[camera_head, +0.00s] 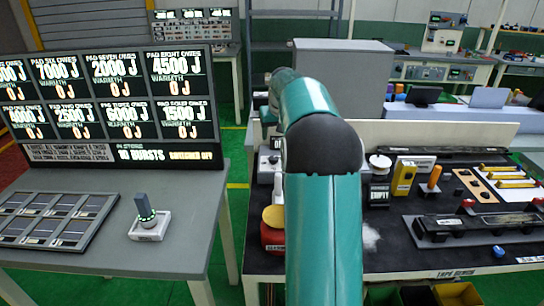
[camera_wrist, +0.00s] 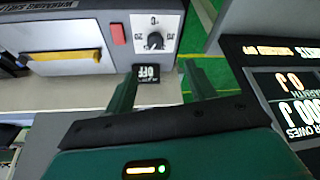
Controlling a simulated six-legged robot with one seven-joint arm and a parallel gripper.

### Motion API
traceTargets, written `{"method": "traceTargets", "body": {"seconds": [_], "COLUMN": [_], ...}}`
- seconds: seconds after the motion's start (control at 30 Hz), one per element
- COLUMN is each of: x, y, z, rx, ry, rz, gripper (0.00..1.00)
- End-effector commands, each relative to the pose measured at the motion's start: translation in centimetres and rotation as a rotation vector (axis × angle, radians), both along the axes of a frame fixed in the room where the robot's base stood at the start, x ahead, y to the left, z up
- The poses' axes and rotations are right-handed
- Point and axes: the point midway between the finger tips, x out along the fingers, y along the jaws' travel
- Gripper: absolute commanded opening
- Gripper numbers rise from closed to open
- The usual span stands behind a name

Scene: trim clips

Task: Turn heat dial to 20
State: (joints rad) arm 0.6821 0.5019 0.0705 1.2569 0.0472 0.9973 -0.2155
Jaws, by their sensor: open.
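The heat dial (camera_wrist: 154,41) is a small black knob on a white square plate, with numbers around it, on the front of a grey machine (camera_wrist: 70,28) in the wrist view. The view is turned, so the markings are hard to read. A black label reading "OFF" (camera_wrist: 148,73) sits just below the dial. My gripper (camera_wrist: 161,67) is open, its two green fingers apart on either side of the label. The fingertips are short of the dial in the picture, and nothing is between them. In the head view my teal arm covers this area, and I cannot make out the dial.
A yellow handle (camera_wrist: 65,56) and a red button (camera_wrist: 117,34) are on the machine. A display board (camera_head: 115,105) stands on the left table, with a small joystick-like device (camera_head: 149,220). The right bench holds a black bar fixture (camera_head: 470,222) and a yellow block (camera_head: 403,178).

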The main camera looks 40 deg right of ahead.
Motion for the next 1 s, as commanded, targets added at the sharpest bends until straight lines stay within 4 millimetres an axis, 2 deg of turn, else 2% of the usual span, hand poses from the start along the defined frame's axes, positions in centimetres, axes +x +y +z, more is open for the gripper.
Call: {"method": "traceTargets", "body": {"seconds": [0.1, 0.27, 0.73, 1.0], "x": [0.2, 0.6, 3.7, 4.8], "y": [-1.3, -1.5, -2.9, -3.4], "z": [-0.7, -2.0, -10.3, -13.1], "rx": [0.003, 0.004, 0.004, 0.003], "ry": [0.0, 0.002, 0.002, 0.001], "rz": [-0.01, -0.009, -0.007, -0.008], "gripper": [0.55, 0.55, 0.55, 0.55]}}
